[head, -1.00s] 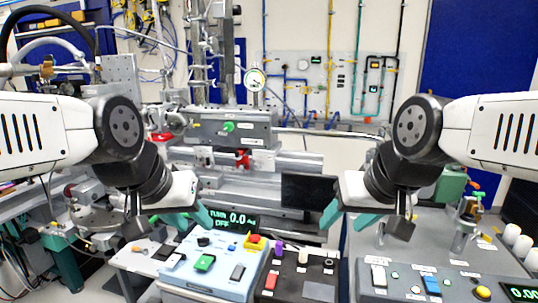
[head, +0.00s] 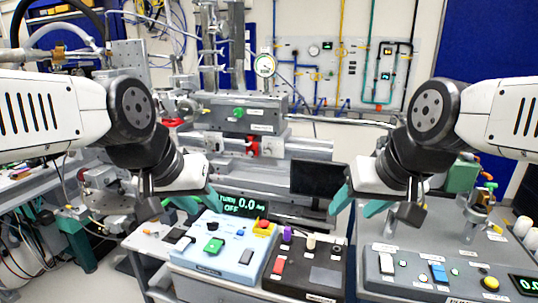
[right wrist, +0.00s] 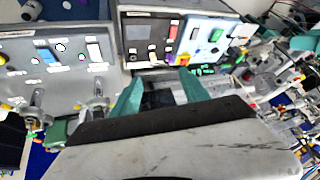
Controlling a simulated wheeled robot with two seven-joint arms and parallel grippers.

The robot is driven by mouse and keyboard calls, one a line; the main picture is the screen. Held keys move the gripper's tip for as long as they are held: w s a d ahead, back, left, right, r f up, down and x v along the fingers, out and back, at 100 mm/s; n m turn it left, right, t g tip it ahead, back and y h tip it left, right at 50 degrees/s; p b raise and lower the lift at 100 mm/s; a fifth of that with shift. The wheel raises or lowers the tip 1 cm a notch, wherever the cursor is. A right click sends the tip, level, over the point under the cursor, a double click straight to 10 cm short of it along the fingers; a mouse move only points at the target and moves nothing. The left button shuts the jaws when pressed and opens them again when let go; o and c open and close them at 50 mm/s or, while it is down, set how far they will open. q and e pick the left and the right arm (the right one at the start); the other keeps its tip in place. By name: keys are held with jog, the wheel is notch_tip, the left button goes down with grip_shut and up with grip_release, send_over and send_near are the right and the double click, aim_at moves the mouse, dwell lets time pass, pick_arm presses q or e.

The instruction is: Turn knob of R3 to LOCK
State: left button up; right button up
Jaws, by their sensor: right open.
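No R3 label is readable, so I cannot tell which knob is R3's. The black control box (head: 303,284) carries a purple knob (head: 287,234), a beige knob (head: 311,242) and a dark knob (head: 336,249). The light blue box (head: 208,256) left of it has a small black knob (head: 212,227). My left gripper (head: 192,205) hangs behind the blue box, its teal fingers apart. My right gripper (head: 357,208) is open and empty, behind and right of the black box; its teal fingers (right wrist: 157,92) also show in the right wrist view. Neither touches a knob.
A grey box (head: 400,288) with buttons and switches stands at the right. A dark monitor (head: 318,179) stands behind the black box. A metal rig with a red handle (head: 252,146) and green knob (head: 238,112) is farther back. A red-on-yellow stop button (head: 263,226) protrudes from the blue box.

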aim_at(267, 152)
jog(key=w+a+r+n+t+y, duration=0.1)
jog(key=w+a+r+t, duration=0.15)
jog(key=w+a, duration=0.7)
jog(key=w+a+r+t+y, duration=0.1)
jog(key=w+a+t, duration=0.2)
jog(key=w, duration=1.3)
jog(key=w+a+r+n+t, duration=0.15)
jog(key=w+a, duration=0.45)
jog(key=w, duration=0.7)
jog(key=w+a+f+m+t+h, duration=0.2)
jog(key=w+a+f+m+t, duration=0.1)
jog(key=w+f, duration=0.4)
jog(key=w+f+m+t+h, duration=0.1)
jog(key=w+f+m+h, duration=0.3)
jog(key=f+h, duration=0.55)
jog(key=w+y, duration=0.1)
jog(key=w, duration=0.1)
jog(key=w+d+f, duration=0.1)
jog(key=w, duration=0.1)
jog(key=w+d+f+y, duration=0.1)
jog(key=w, duration=0.2)
jog(key=shift+d+f+n+y, duration=0.2)
jog(key=shift+d+n+y, duration=0.05)
jog(key=shift+y, duration=0.1)
jog(key=shift+c, duration=0.4)
grip_shut()
